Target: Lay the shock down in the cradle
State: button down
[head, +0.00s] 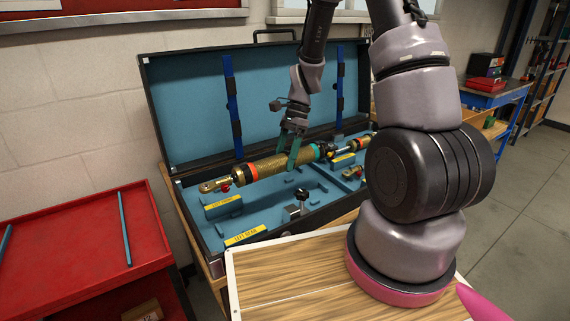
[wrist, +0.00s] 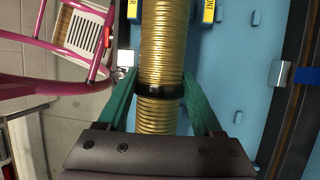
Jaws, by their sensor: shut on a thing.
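The shock (head: 268,166) is a long gold coil-spring damper with an orange collar, a teal collar and a metal eye at its left end. My gripper (head: 291,154) is shut on it around the spring body, and holds it level above the blue foam of the open case. In the wrist view the gold spring (wrist: 161,45) runs between the green fingers of my gripper (wrist: 158,90), with a black band between the fingertips. The blue cradle blocks with yellow labels (head: 222,203) stand in the case below the shock. Contact between shock and cradle cannot be told.
The black case (head: 170,118) has its lid up, with blue straps (head: 233,105). A black-knobbed clamp (head: 301,197) stands in front. A red cart (head: 90,235) is at left; a wooden tabletop (head: 290,275) is in front.

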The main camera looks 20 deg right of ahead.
aim_at(282, 154)
jog(key=shift+r, duration=2.1)
